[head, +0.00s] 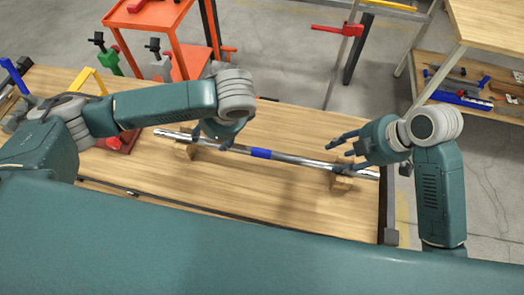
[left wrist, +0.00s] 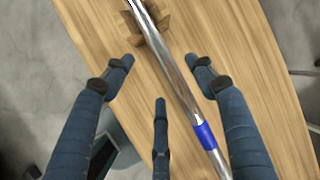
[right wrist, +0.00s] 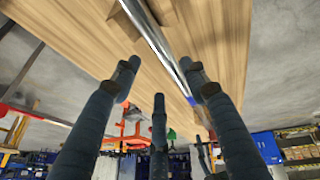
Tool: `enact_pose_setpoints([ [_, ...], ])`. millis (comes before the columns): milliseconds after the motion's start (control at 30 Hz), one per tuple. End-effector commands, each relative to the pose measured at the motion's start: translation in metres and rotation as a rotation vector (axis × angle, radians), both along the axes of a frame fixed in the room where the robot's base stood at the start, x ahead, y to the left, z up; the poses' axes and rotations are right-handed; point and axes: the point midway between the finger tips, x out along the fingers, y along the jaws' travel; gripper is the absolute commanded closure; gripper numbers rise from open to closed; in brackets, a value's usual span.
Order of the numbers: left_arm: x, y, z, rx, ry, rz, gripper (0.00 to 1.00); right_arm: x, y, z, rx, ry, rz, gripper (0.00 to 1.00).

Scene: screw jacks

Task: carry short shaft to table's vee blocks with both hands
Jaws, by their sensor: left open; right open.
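The short shaft (head: 285,157) is a polished metal bar with a blue band (head: 261,153). It rests across two wooden vee blocks, the left one (head: 185,150) and the right one (head: 342,182), on the wooden table (head: 235,190). My left gripper (head: 212,142) is open at the shaft, right of the left block. In the left wrist view the shaft (left wrist: 180,80) passes between its spread fingers. My right gripper (head: 343,155) is open at the shaft near the right block. The shaft (right wrist: 160,45) also shows in the right wrist view. Neither gripper is closed on it.
A red block-like base (head: 118,140) and a yellow frame (head: 88,80) stand at the table's left. An orange cart (head: 150,18) stands behind the table. A shelf with tools (head: 465,90) is at the right. The table's front middle is clear.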

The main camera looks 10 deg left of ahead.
Motion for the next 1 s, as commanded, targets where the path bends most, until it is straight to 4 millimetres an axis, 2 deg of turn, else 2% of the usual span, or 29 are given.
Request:
enact_pose_setpoints([
  [200, 0.006, 0.017, -0.038, 0.003, 0.005, 0.002, 0.43, 0.007, 0.017, -0.038, 0.002, 0.005, -0.001, 0.56],
  [433, 0.014, 0.028, -0.067, 0.001, 0.001, 0.002, 0.43, 0.014, 0.028, -0.067, 0.001, 0.003, -0.001, 0.56],
  [600, 0.016, 0.032, -0.077, 0.000, 0.001, 0.000, 0.43, 0.016, 0.032, -0.077, -0.001, 0.001, 0.000, 0.56],
  [900, 0.016, 0.032, -0.078, 0.000, 0.001, 0.000, 0.43, 0.016, 0.032, -0.078, -0.001, 0.000, 0.000, 0.56],
  [933, 0.016, 0.032, -0.078, 0.000, 0.001, 0.000, 0.47, 0.016, 0.032, -0.078, -0.001, 0.000, 0.000, 0.60],
  [1000, 0.016, 0.032, -0.078, 0.000, 0.001, 0.000, 0.61, 0.016, 0.032, -0.078, -0.001, 0.000, 0.000, 0.74],
])
